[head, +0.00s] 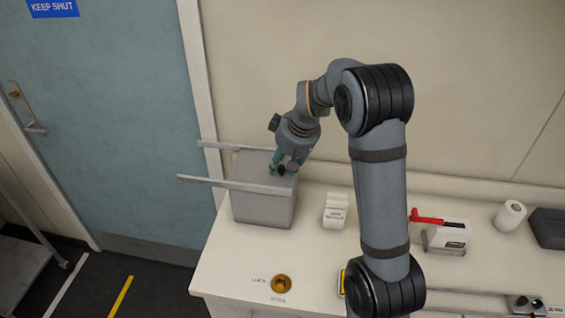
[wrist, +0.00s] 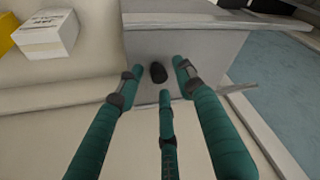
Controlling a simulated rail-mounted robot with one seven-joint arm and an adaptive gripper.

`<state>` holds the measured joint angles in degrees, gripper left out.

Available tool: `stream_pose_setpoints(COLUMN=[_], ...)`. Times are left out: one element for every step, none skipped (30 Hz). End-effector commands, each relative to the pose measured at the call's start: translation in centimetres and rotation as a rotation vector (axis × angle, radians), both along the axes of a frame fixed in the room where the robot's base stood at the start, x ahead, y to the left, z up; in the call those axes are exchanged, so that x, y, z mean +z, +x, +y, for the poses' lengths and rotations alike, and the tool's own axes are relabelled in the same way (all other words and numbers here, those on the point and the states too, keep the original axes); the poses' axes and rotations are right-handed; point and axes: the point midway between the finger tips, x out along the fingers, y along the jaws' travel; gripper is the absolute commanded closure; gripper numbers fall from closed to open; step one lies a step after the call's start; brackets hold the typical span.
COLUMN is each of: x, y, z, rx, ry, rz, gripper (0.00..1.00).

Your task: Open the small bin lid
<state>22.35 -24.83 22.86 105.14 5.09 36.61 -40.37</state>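The small bin is a grey box (head: 262,207) at the left end of the bench in the head view. Its flat grey lid (wrist: 205,50) fills the upper middle of the wrist view and bears a black knob (wrist: 158,73). My gripper (wrist: 160,80) has three teal fingers spread apart, with the knob between their tips and visible gaps around it. In the head view my gripper (head: 282,169) is over the right part of the bin's top. The fingers partly hide the knob there. The lid appears to lie on the bin.
Two pale bars (head: 235,185) run along the bin's top and stick out left. A white labelled block (head: 335,211) stands right of the bin. A brass-coloured round item (head: 281,284) lies at the front. The wall is close behind, and a blue door (head: 115,120) is left.

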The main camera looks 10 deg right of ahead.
Motion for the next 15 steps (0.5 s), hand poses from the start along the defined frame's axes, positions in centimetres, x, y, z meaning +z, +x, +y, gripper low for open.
stream_pose_setpoints(x=[-0.25, -0.34, -0.41, -0.44, -0.45, -0.46, -0.46, -0.46, -0.46, -0.45, -0.45, -0.45, -0.45, -0.44, -0.43], y=[0.03, 0.09, 0.13, 0.15, 0.16, 0.16, 0.16, 0.16, 0.15, 0.15, 0.15, 0.15, 0.15, 0.16, 0.15], z=[-0.09, -0.08, -0.06, -0.05, -0.03, -0.02, -0.01, 0.0, 0.01, 0.02, 0.02, 0.03, 0.03, 0.04, 0.04], rx=[-0.002, -0.002, -0.001, -0.001, -0.001, -0.001, -0.001, -0.001, -0.001, -0.001, -0.001, 0.0, 0.0, 0.0, 0.0], ry=[0.0, -0.001, -0.001, -0.001, -0.001, -0.001, -0.001, -0.001, -0.001, -0.001, -0.001, -0.001, -0.001, -0.001, -0.001], rz=[0.002, 0.001, 0.0, 0.0, 0.0, 0.0, 0.0, 0.0, 0.0, 0.0, 0.0, 0.0, 0.0, 0.0, 0.0], gripper=[0.63, 0.63, 0.63, 0.63, 0.63, 0.63, 0.63, 0.63, 0.63, 0.63, 0.64, 0.67, 0.69, 0.7, 0.73])
